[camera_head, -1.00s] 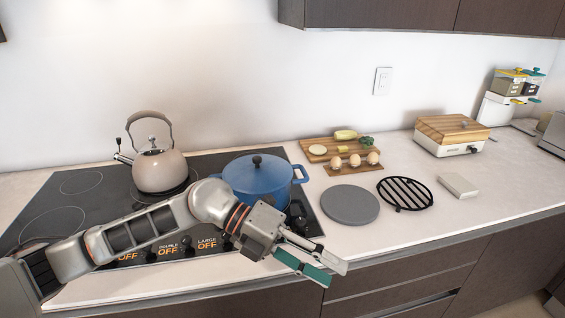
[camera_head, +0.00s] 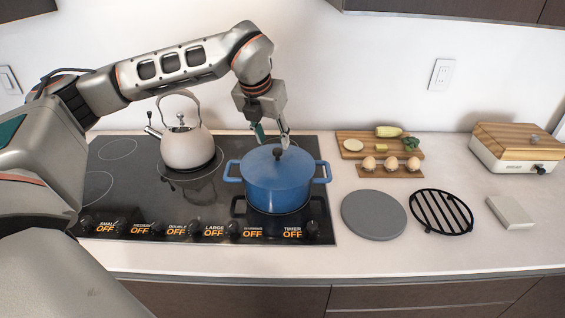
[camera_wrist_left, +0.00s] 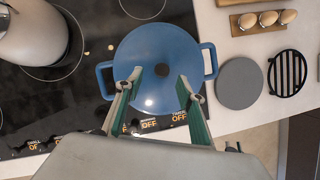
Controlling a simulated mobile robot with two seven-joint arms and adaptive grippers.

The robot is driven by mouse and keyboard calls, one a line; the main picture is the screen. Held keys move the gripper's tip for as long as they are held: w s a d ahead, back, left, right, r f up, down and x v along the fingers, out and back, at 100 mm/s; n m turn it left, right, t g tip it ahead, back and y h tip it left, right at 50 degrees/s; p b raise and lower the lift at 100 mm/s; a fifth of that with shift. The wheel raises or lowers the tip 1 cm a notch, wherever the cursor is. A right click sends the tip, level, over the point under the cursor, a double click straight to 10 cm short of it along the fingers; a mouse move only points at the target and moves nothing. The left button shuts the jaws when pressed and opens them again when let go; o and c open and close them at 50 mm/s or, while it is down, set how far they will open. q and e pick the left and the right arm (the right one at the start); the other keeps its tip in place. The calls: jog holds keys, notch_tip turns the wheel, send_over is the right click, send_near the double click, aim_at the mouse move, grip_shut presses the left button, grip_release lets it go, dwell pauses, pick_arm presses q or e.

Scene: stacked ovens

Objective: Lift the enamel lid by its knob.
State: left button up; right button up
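The blue enamel lid (camera_head: 258,164) sits on a blue two-handled pot (camera_head: 278,198) on the cooktop. I cannot tell whether a finger touches the knob. My right gripper is not in view.
A kettle (camera_head: 188,148) stands left of the pot on the black cooktop (camera_head: 125,190). The counter front (camera_head: 400,258) is clear.

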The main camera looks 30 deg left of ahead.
aim_at(277, 150)
pick_arm(q)
jog(key=x, duration=0.3)
jog(key=p+x, duration=0.1)
jog(key=x, duration=0.2)
jog(key=shift+w+d+f, duration=0.1)
jog(key=shift+d, duration=0.1)
grip_shut()
